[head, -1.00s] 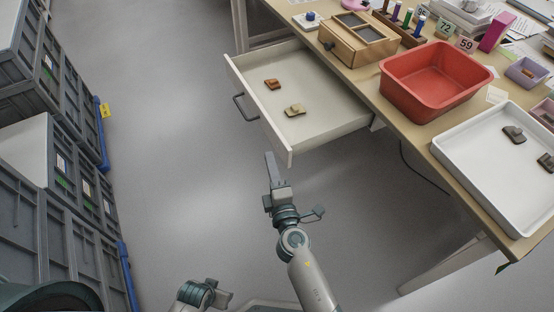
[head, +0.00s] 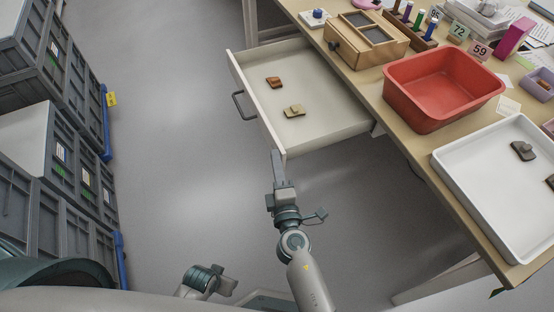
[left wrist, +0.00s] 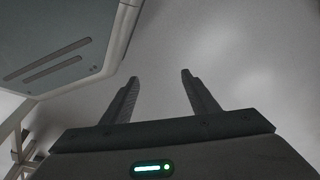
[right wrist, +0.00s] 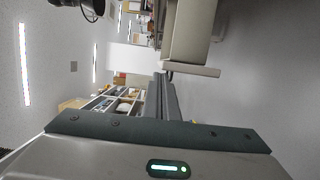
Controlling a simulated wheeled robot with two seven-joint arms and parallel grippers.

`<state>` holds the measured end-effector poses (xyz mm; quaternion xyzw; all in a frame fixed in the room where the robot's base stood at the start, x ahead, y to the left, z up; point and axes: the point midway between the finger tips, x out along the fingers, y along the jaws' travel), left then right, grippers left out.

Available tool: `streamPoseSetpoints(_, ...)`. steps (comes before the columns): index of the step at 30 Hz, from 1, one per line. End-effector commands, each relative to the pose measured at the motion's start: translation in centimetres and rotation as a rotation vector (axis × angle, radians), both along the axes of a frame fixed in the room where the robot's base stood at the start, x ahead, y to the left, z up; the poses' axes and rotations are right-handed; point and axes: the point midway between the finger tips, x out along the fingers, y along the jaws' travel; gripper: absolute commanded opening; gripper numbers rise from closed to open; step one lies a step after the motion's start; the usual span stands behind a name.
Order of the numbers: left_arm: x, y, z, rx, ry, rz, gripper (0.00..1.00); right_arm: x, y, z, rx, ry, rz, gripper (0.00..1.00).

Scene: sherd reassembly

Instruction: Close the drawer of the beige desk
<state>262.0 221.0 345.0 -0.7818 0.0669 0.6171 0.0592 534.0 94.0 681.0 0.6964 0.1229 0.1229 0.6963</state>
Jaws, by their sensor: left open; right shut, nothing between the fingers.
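The beige desk (head: 398,128) stands at the right in the head view. Its drawer (head: 322,128) is pulled well out, with a dark handle (head: 241,106) on its front. A reddish-brown sherd (head: 274,82) and a pale tan sherd (head: 294,111) lie inside it. My right gripper (head: 277,154) is shut and empty, its tip at the near corner of the drawer front; I cannot tell whether it touches. The right wrist view shows the drawer (right wrist: 190,72) just beyond the fingers (right wrist: 161,78). My left gripper (left wrist: 158,80) is open and empty over bare floor.
A red tub (head: 440,118), a wooden box (head: 345,58) and a white tray (head: 447,163) with sherds stand on the desk. Grey crates (head: 75,130) are stacked at the left. The floor between crates and drawer is clear.

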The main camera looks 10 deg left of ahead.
Motion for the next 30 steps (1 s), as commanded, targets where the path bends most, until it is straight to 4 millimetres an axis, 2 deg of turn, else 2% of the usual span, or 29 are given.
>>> streamPoseSetpoints(7,0.0,0.0,0.0,0.0,-0.002,0.0,0.54,0.5,-0.7,0.0,-0.003,-0.001,-0.001,0.0)
streamPoseSetpoints(14,-0.6,0.1,-0.8,-0.001,0.005,0.002,0.54,2.2,-3.2,0.1,-0.004,-0.003,-0.002,0.0)
streamPoseSetpoints(20,-0.8,0.1,-1.7,-0.002,0.002,0.002,0.54,4.8,-7.0,0.2,-0.005,-0.003,-0.003,0.0)
streamPoseSetpoints(30,-0.5,0.3,-2.9,-0.002,-0.006,0.004,0.54,10.0,-14.8,0.1,-0.004,-0.003,-0.003,0.0)
